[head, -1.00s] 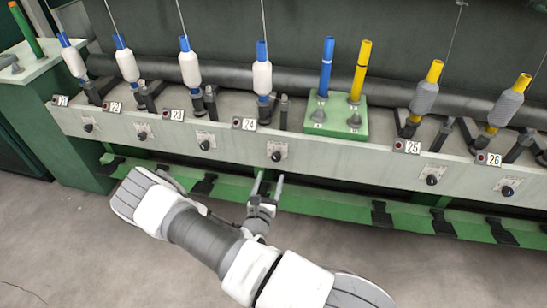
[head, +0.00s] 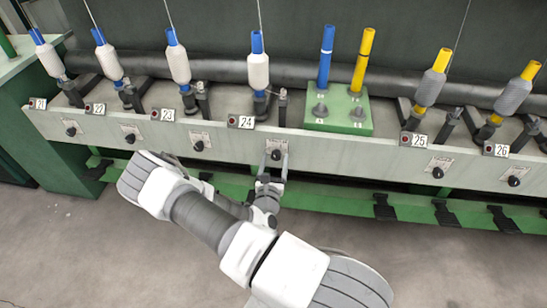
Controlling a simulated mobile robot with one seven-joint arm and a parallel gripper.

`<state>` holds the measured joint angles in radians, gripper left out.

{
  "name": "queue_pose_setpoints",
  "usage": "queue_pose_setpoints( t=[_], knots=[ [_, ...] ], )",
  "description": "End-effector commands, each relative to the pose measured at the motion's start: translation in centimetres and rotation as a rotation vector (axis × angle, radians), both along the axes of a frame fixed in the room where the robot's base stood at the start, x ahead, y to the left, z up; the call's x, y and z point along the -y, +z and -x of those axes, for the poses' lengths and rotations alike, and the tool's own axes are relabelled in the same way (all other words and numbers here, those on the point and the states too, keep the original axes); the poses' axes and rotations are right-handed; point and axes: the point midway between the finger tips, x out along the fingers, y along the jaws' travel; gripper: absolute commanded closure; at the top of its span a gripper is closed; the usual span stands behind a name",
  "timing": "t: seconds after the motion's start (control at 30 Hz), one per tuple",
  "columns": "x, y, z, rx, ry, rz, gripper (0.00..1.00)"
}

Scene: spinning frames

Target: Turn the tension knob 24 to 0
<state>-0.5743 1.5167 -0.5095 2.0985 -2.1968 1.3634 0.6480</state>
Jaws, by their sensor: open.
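The tension knob 24 (head: 276,154) is a small black knob on a pale scale plate. It sits on the grey front rail, below and to the right of the number plate 24 (head: 241,122). My gripper (head: 275,162) is open, with its two fingers pointing up toward the rail. In the picture the fingertips lie to the left and right of the knob. I cannot tell whether they touch it. The knob's pointer and the scale marks are too small to read.
Similar knobs sit along the rail, including knob 23 (head: 198,146) and knob 25 (head: 437,172). White bobbins stand above on the left. A green block (head: 345,112) holds a blue and a yellow tube. A green lower rail (head: 340,197) runs beneath.

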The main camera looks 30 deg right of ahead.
Motion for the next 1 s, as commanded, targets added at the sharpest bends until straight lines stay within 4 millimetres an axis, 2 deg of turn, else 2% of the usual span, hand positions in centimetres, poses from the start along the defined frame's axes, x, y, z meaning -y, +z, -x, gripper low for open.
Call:
queue_pose_setpoints(
  t=[0.37, 0.73, 0.77, 1.0],
  knots=[
    [0.15, 0.01, 0.01, 0.000, 0.000, 0.000, 0.31],
    [0.13, 0.01, 0.00, 0.000, 0.000, 0.000, 0.97],
    [0.13, 0.01, 0.00, 0.000, 0.000, 0.000, 1.00],
    [0.12, 0.07, 0.00, -0.004, 0.000, 0.007, 1.00]
  ],
)
